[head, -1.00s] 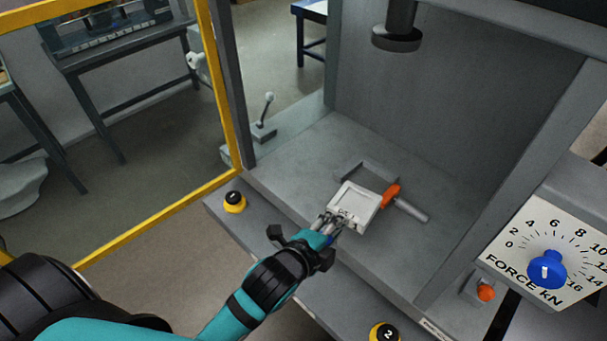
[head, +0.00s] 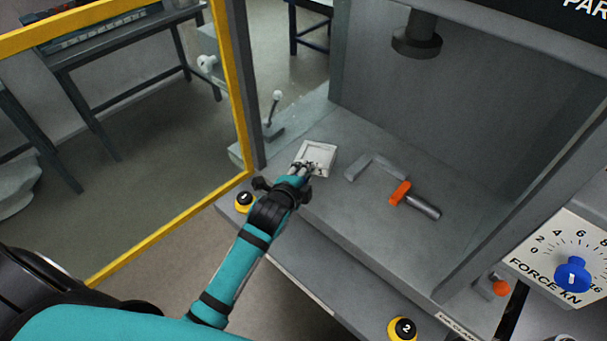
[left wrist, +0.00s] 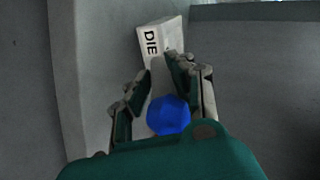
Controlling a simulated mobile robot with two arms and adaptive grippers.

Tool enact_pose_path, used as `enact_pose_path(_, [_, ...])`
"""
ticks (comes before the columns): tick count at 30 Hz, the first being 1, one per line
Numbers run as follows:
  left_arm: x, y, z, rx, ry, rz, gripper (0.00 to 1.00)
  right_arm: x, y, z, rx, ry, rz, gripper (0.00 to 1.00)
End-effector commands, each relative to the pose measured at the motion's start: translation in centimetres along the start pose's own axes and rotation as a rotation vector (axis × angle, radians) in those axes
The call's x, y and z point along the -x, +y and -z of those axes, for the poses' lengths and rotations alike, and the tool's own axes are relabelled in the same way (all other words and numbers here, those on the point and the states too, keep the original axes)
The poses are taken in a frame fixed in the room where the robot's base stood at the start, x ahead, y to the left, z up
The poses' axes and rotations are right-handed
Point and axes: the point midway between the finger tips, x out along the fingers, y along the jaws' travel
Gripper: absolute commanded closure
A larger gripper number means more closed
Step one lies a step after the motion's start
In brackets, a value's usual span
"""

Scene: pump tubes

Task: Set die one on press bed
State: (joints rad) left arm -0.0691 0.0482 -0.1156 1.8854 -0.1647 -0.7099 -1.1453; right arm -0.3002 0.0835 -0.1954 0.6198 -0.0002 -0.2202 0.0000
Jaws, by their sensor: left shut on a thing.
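Die one is a pale square block (head: 319,155) with a raised rim, at the left part of the grey press bed (head: 335,205). I cannot tell if it touches the bed. My left gripper (head: 306,168) is shut on the die's handle at its near side. In the left wrist view the die (left wrist: 158,38) shows the letters "DIE"; the rest of its label is hidden. A blue ball (left wrist: 168,115) sits between the fingers, by the palm. The grey corner stop (head: 372,163) on the bed is empty, to the right of the die. My right gripper is not in view.
An orange-ended clamp (head: 400,193) with a grey cylinder lies right of the stop. The press ram (head: 416,42) hangs above. A yellow guard frame (head: 240,100) stands at left. The bed's middle is clear.

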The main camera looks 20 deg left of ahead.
Motion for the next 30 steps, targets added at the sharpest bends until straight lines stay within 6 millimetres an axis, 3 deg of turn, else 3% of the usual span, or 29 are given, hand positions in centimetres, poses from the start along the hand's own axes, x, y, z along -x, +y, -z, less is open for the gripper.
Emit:
enact_pose_path(1, [-0.6, -0.9, -0.1, -0.001, 0.003, 0.011, 1.00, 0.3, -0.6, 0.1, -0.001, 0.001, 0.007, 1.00])
enact_pose_path(7, [-1.7, -1.1, -0.7, 0.000, 0.003, 0.009, 1.00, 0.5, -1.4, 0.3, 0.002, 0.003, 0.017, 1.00])
enact_pose_path(15, [-3.0, 1.6, -1.2, 0.002, 0.003, 0.006, 1.00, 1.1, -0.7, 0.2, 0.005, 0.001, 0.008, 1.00])
enact_pose_path(23, [-3.2, 2.3, -1.3, 0.002, 0.002, 0.001, 1.00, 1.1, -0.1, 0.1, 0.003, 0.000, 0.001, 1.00])
enact_pose_path(24, [-3.2, 2.8, -1.4, 0.002, -0.001, -0.010, 0.74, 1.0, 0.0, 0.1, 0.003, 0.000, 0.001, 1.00])
enact_pose_path(28, [-3.2, 2.6, -1.4, 0.001, 0.000, -0.006, 0.57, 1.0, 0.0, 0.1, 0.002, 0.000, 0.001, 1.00])
enact_pose_path(30, [-3.2, 2.5, -1.4, 0.001, 0.000, -0.004, 0.56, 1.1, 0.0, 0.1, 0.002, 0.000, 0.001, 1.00])
